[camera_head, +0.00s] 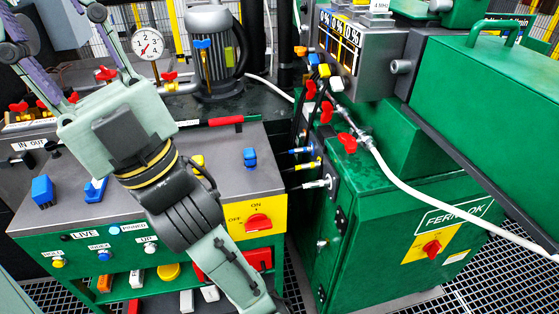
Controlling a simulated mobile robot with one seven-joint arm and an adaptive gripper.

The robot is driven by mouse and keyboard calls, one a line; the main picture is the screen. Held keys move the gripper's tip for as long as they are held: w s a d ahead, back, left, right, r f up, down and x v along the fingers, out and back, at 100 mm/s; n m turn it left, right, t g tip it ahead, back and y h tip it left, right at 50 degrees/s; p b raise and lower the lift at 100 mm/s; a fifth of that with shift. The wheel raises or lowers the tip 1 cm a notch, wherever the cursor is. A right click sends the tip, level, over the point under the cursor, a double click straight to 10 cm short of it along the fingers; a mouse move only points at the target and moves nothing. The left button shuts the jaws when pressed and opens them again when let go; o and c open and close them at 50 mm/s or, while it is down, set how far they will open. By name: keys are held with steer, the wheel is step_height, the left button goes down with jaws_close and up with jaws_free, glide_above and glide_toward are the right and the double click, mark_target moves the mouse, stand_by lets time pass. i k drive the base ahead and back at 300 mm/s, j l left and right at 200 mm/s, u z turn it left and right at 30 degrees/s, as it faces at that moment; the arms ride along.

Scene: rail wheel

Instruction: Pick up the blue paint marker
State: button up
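I cannot pick out the blue paint marker with certainty. None clearly looks like a marker. My gripper (62,42) is at the upper left, above the back of the bench. Its two fingers are spread wide apart, with nothing visible between them. My arm and wrist cross the bench and hide part of its top and front.
The bench (225,150) has a red-and-black bar (225,121) at its back edge. A gauge (147,43) and motor (212,50) stand behind. A green machine (370,230) with red valves and a white hose (430,201) stands at right. Grating shows on the floor.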

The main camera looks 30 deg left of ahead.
mark_target(250, 157)
steer(key=i+l+u, duration=0.1)
steer(key=l+u, duration=0.15)
steer(key=l, duration=0.2)
steer(key=l+u, duration=0.3)
steer(key=l, duration=0.15)
steer(key=i+j+u, duration=0.1)
steer(key=u, duration=0.35)
steer(key=i+u, duration=0.3)
steer(key=u, duration=0.15)
steer(key=i, duration=0.1)
